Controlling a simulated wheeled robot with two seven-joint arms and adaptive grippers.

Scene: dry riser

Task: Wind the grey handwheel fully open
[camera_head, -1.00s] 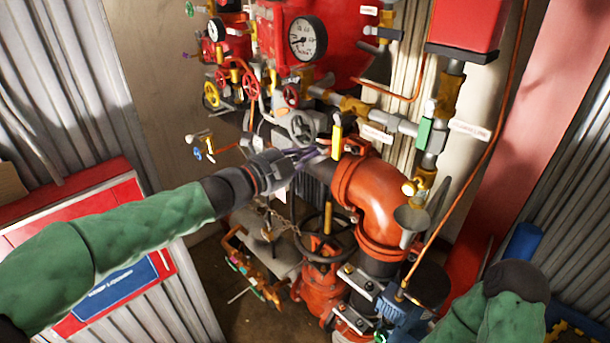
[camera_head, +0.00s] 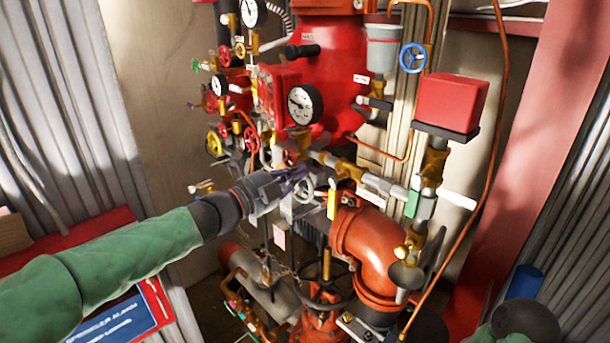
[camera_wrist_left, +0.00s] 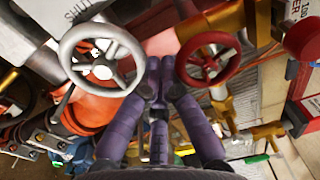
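The grey handwheel (camera_head: 303,192) is near the middle of the head view, partly covered by my left gripper (camera_head: 306,182). In the left wrist view the grey handwheel (camera_wrist_left: 64,52) stands upper left, its rim and spokes clear. My left gripper (camera_wrist_left: 160,64) points between it and a red handwheel (camera_wrist_left: 208,82). Its purple fingers come together at the tips, with nothing seen between them. They are beside the grey rim and do not grip it; whether they touch it I cannot tell. My right gripper is out of view; only part of that arm shows at lower right.
A large orange pipe elbow (camera_head: 366,240) is right of my left gripper, with a black handwheel (camera_head: 325,285) below. Red tanks, gauges (camera_head: 304,104) and small coloured valves crowd the space behind. A yellow lever (camera_head: 332,199) stands close to the gripper. Corrugated walls flank both sides.

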